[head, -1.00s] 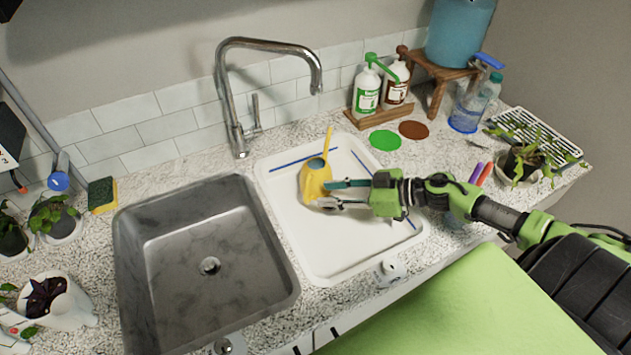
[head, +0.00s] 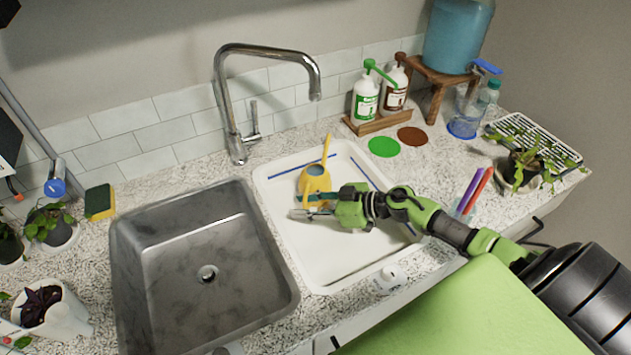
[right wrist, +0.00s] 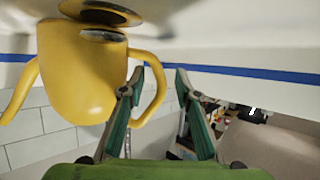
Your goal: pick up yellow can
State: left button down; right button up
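The yellow can (head: 315,181) has a long spout and stands in the white tray basin (head: 335,272), near its back left. My right gripper (head: 300,205) is at the can's near side, low over the basin. In the right wrist view, the gripper (right wrist: 159,71) is open. The can (right wrist: 80,70) fills the upper left there, and its looped handle (right wrist: 161,80) reaches between the two fingers. The left finger overlaps the loop. No firm hold shows. My left gripper is not in view.
An empty grey sink (head: 200,235) lies to the left, with a faucet (head: 235,100) behind. Two pump bottles (head: 365,95) stand on a wooden stand behind the basin. Purple and red pens (head: 474,190) and a plant (head: 522,165) are at the right.

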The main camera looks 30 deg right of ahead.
jog(key=shift+c, duration=0.4)
grip_shut()
jog(key=shift+r, duration=0.1)
